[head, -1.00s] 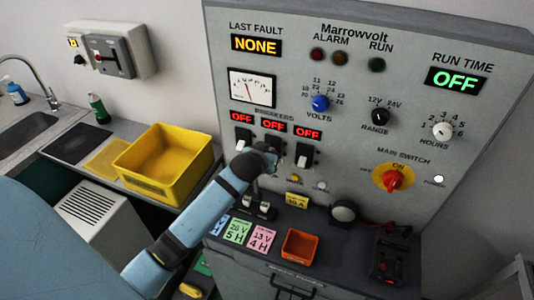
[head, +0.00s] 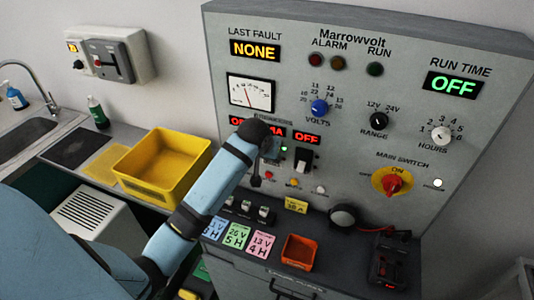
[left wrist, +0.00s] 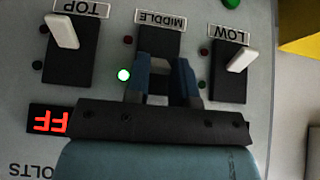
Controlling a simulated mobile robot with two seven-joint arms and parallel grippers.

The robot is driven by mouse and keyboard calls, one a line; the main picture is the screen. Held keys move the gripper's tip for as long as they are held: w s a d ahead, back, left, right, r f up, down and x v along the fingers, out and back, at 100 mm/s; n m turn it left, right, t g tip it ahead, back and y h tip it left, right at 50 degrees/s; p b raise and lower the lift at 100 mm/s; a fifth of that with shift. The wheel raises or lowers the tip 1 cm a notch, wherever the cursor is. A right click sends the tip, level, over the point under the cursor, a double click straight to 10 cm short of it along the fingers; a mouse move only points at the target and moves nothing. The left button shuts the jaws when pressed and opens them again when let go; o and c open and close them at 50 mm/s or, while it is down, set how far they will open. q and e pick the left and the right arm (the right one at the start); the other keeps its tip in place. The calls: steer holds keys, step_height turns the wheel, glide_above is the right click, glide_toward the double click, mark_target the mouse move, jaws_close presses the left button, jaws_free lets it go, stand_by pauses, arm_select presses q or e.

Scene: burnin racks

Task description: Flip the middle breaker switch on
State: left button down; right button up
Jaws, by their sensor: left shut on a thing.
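The middle breaker (left wrist: 160,42) is a black plate labelled MIDDLE in the left wrist view, which shows the panel upside down. My left gripper (left wrist: 163,75) is shut on its switch lever; the fingers hide most of the lever. A green light (left wrist: 124,75) beside it is lit, also visible in the head view (head: 284,149). In the head view my left gripper (head: 264,158) is largely hidden by its wrist. The middle breaker's red display (head: 277,133) is partly covered and no longer reads OFF. My right gripper is not in view.
The TOP breaker (left wrist: 72,52) and LOW breaker (left wrist: 232,66) flank the middle one, with white levers. The TOP display (head: 306,138) reads OFF. A red main switch (head: 393,186) sits lower right. A yellow bin (head: 165,187) stands left; an orange tray (head: 300,250) is below.

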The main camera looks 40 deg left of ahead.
arm_select(q)
steer(key=c, duration=1)
jaws_free()
steer(key=shift+o, duration=0.2)
steer(key=b+v, duration=0.1)
steer(key=v, duration=1.2)
steer(key=shift+s+r, duration=0.2)
steer(key=shift+r, duration=0.15)
steer(key=shift+d, duration=0.15)
steer(key=s+d+f+m+t+h, duration=0.1)
steer(key=s+d+f+m, duration=0.15)
steer(key=f, duration=0.75)
steer(key=s+d+f+m+t+h, duration=0.15)
steer(key=d+f, duration=0.25)
steer(key=f, duration=0.5)
steer(key=s+d+f+t+h, duration=0.1)
steer(key=s+d+f, duration=0.3)
steer(key=s+f, duration=0.2)
steer(key=s+d+f+m+t+h, duration=0.1)
steer(key=s+d+f, duration=0.3)
steer(key=s+f, duration=0.3)
steer(key=s, duration=0.3)
steer(key=shift+m, duration=0.3)
